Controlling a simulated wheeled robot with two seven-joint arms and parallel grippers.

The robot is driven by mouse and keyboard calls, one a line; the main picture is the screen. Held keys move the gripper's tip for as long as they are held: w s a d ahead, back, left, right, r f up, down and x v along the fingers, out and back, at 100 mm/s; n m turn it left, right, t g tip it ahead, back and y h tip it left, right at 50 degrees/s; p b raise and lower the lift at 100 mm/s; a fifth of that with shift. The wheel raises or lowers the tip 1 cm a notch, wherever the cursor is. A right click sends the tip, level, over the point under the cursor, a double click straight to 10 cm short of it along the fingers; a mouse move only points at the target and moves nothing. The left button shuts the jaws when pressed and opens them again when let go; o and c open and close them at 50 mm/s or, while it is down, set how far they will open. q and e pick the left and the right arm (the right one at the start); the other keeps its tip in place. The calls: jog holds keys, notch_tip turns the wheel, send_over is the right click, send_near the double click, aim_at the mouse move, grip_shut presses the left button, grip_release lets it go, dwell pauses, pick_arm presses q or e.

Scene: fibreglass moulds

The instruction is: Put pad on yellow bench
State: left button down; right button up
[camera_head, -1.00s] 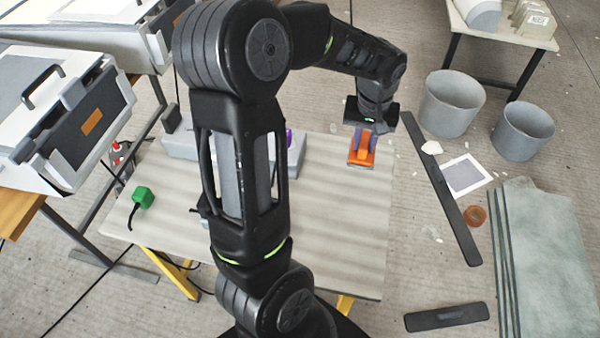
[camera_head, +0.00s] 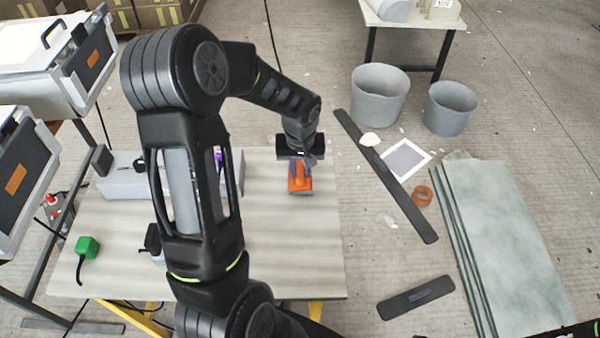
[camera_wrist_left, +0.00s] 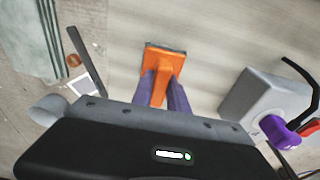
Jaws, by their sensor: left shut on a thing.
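The pad (camera_head: 301,184) is an orange block with a grey underside. My left gripper (camera_head: 299,171) is shut on its orange handle, with the grey face downward. In the left wrist view, the pad (camera_wrist_left: 160,63) shows beyond the two purple-grey fingers (camera_wrist_left: 166,92). The bench (camera_head: 290,245) has a pale striped top and yellow legs. The pad is over its back right part; I cannot tell whether it touches the top. My left arm hides the middle of the bench. My right gripper is not in view.
A grey box (camera_head: 122,180) stands at the bench's back, with a purple item (camera_head: 218,158) by it. A green block (camera_head: 88,246) with a cable lies at the left. Grey buckets (camera_head: 380,97) and green-grey sheets (camera_head: 510,240) are on the floor at right. The bench's right front is clear.

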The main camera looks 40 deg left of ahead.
aim_at(300, 173)
pick_arm(q)
jog(key=shift+f, duration=0.8)
jog(key=shift+f, duration=0.25)
jog(key=c, duration=1.3)
grip_release()
jog(key=shift+r, duration=0.1)
jog(key=shift+r, duration=0.1)
jog(key=r, duration=0.8)
jog(key=s+d+r, duration=0.1)
jog(key=r, duration=0.3)
